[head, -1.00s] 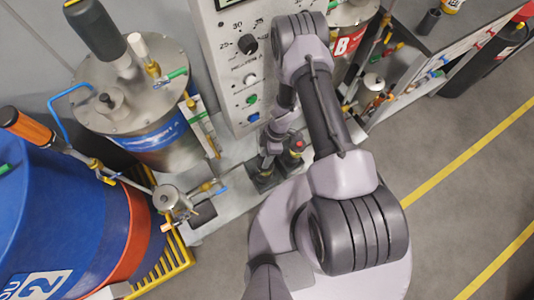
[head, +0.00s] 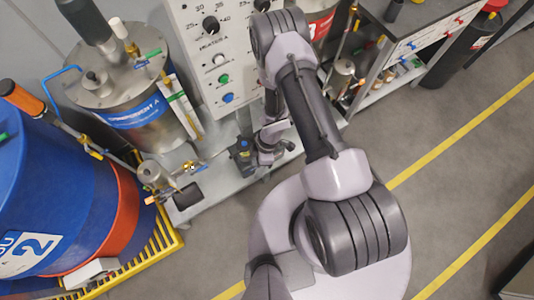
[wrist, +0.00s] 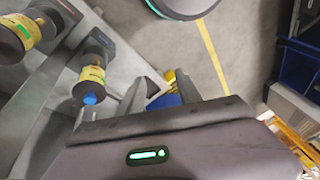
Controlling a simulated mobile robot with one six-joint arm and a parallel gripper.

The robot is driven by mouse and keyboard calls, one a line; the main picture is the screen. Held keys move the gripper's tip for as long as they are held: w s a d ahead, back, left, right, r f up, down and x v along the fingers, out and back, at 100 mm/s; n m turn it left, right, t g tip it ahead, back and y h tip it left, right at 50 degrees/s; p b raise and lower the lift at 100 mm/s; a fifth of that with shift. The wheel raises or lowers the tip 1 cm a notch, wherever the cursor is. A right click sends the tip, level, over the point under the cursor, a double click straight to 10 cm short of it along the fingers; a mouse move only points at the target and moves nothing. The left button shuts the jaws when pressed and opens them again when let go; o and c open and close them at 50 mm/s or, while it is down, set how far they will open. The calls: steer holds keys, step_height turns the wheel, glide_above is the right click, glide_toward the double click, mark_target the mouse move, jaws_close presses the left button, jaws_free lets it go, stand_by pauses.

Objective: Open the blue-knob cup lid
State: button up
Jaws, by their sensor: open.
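A blue knob (wrist: 89,99) shows in the wrist view, at the lower end of a dark cylinder with a yellow label (wrist: 92,73), left of my gripper. I cannot make out a lid edge, or tell whether it is up or down. My gripper (wrist: 161,90) is open in the wrist view, its two fingers apart and neither touching the knob. A blue and yellow patch shows beyond the fingers; I cannot tell what it is. In the head view, my arm reaches down beside the control panel (head: 213,60), and its links hide much of the area near the gripper.
A similar yellow-labelled cylinder (wrist: 22,32) stands at the upper left of the wrist view. In the head view, a steel tank (head: 150,110) and a large blue drum (head: 45,190) stand left. A shelf bench (head: 400,50) is at the upper right. Floor at right is open.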

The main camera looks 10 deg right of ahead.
steer(key=shift+s, duration=0.3)
steer(key=shift+w, duration=0.15)
